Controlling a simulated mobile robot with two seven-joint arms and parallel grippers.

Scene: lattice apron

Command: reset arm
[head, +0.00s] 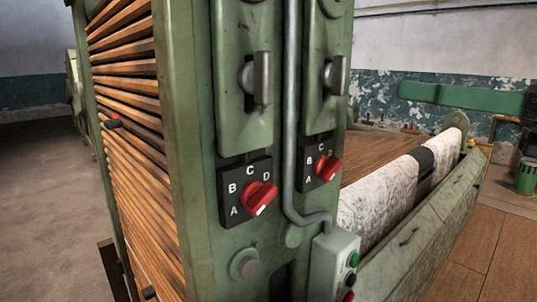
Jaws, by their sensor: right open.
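A dark shape at the right edge, which seems to be my right gripper (529,106), is small and partly cut off. Its fingers are hard to make out, and it looks apart from the near machine and holds nothing I can see. My left gripper is not in view. The green machine post (190,150) fills the middle. It carries a left red selector knob (260,197) and a right red selector knob (328,167), each on a black plate lettered A to D. Above them are a left grey handle (262,78) and a right grey handle (340,75).
A grey conduit (290,120) runs down to a button box (335,262). Wooden slats (130,150) line the machine's left side. A pale fabric roll (385,190) lies at right. A green bin (525,178) stands beyond. The concrete floor (45,190) at left is clear.

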